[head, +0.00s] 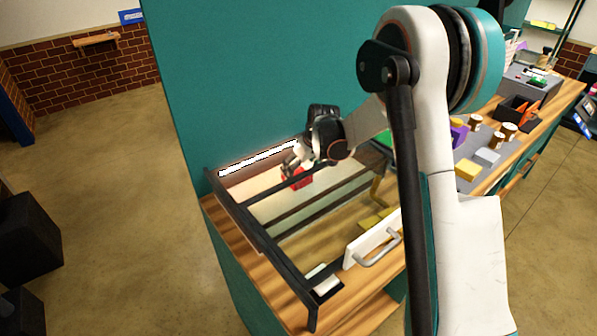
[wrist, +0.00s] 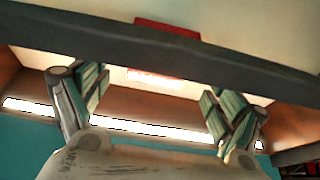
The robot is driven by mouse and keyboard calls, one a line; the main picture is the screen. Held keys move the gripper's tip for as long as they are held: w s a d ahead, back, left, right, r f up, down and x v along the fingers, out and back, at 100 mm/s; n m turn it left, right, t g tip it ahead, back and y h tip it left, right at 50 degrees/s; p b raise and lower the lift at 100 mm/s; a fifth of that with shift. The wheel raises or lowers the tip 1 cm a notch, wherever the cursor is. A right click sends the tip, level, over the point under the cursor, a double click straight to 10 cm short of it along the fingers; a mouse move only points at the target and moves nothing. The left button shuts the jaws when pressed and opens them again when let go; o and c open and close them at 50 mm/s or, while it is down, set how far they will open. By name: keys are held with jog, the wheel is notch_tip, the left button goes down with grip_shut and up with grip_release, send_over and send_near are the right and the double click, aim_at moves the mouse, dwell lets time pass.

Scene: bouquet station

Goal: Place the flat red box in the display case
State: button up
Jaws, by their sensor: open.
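The flat red box (head: 296,178) is at the display case (head: 250,228), an open dark-framed case with a lit strip along its back. In the wrist view the red box (wrist: 168,29) shows on both sides of a dark frame bar, which hides its middle. My gripper (head: 291,163) is over the case beside the red box. In the wrist view my gripper (wrist: 155,98) has its two fingers spread wide, with nothing held between them. I cannot tell whether a finger touches the box, or exactly what the box rests on.
A white panel with a metal handle (head: 376,247) stands at the case's near right side. Yellow pieces (head: 372,222) are beside it. The counter farther right holds jars (head: 497,140), a yellow block (head: 467,170) and a dark bin (head: 517,110). A teal wall (head: 240,80) rises behind the case.

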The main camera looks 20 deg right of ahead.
jog(key=s+r+m+t+h+p, duration=0.1)
jog(key=s+r+m+t, duration=0.1)
jog(key=s+r, duration=1.9)
jog(key=s+a+m+t, duration=0.1)
jog(key=s+m, duration=0.1)
jog(key=s, duration=1.6)
jog(key=shift+f+h, duration=0.4)
